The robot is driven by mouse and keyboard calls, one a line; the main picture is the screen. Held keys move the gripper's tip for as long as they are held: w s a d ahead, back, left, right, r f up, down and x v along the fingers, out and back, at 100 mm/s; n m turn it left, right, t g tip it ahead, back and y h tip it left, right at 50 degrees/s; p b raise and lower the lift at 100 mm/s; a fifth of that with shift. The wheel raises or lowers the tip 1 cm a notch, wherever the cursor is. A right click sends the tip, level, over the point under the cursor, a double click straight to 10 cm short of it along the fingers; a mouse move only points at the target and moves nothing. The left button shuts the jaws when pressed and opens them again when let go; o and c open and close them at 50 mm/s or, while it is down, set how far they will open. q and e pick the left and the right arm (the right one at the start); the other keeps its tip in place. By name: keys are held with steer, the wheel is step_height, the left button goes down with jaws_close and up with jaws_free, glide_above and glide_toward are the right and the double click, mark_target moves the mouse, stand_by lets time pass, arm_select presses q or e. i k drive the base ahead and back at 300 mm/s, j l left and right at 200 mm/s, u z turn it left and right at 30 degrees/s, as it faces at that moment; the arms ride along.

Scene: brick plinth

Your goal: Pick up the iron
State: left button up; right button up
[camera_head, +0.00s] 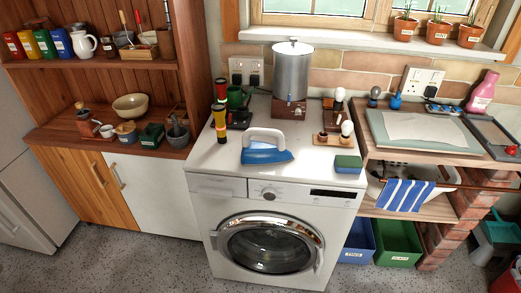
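The iron (268,155) stands on the white top of the washing machine (205,181), towards its front edge. It has a blue body and a white arched handle, and its tip points right. Nothing covers it. Neither of my grippers shows in the head view.
A tall metal canister (292,72) stands behind, with small items either side. The top is bare between iron and sponge.

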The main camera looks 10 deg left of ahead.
mark_target(253, 153)
steer(key=z, duration=1.35)
steer(key=u, duration=1.55)
steer(key=i+l, duration=0.2)
steer(key=l, duration=0.15)
steer(key=i+l, duration=0.2)
steer(key=l, duration=0.2)
steer(key=i+l+u, duration=0.15)
steer(key=l+u, duration=0.25)
steer(key=i+l+u, duration=0.1)
steer(key=u, duration=0.3)
steer(key=l+u, duration=0.45)
